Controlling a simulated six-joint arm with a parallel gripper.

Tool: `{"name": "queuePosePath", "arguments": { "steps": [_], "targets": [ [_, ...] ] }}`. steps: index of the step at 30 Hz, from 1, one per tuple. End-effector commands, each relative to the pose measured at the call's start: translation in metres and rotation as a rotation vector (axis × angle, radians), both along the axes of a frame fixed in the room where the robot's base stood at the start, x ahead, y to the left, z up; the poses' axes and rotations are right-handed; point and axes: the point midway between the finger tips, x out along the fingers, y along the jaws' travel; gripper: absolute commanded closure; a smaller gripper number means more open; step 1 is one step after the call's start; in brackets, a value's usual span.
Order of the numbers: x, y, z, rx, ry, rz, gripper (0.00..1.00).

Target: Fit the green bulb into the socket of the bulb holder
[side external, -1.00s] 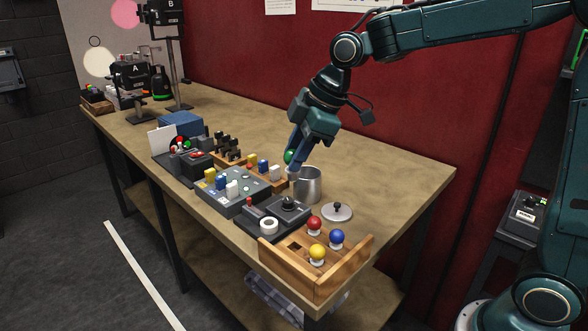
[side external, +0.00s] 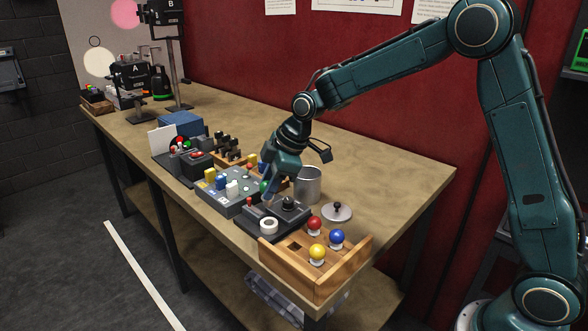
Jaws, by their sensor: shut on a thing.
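My gripper (side external: 268,192) points down and is shut on the green bulb (side external: 264,186), of which only a small green patch shows between the fingers. It is over the back left of a dark grey box (side external: 272,235), which appears to be the bulb holder. The box carries a black round fitting (side external: 289,202), likely the socket, a white ring (side external: 268,226) and a red knob (side external: 250,201). The bulb appears above and left of the black fitting; its exact height and the bulb's base are hidden.
A wooden tray (side external: 288,284) at the front holds red (side external: 314,222), blue (side external: 337,237) and yellow (side external: 317,252) bulbs and one empty square hole. A metal cup (side external: 308,184) and a lid (side external: 337,211) stand close right. A grey button panel (side external: 236,205) is left. The table's back right is clear.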

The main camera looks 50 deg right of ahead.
Motion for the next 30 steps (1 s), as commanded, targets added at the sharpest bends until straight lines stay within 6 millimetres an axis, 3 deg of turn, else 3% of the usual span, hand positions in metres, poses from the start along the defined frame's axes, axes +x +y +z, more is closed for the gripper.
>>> {"name": "queuePosePath", "arguments": {
  "steps": [11, 30],
  "targets": [
    [0.000, 0.000, -0.006, 0.000, 0.000, -0.001, 0.91],
    [0.000, 0.000, -0.037, 0.000, 0.001, 0.000, 0.91]
  ]
}}
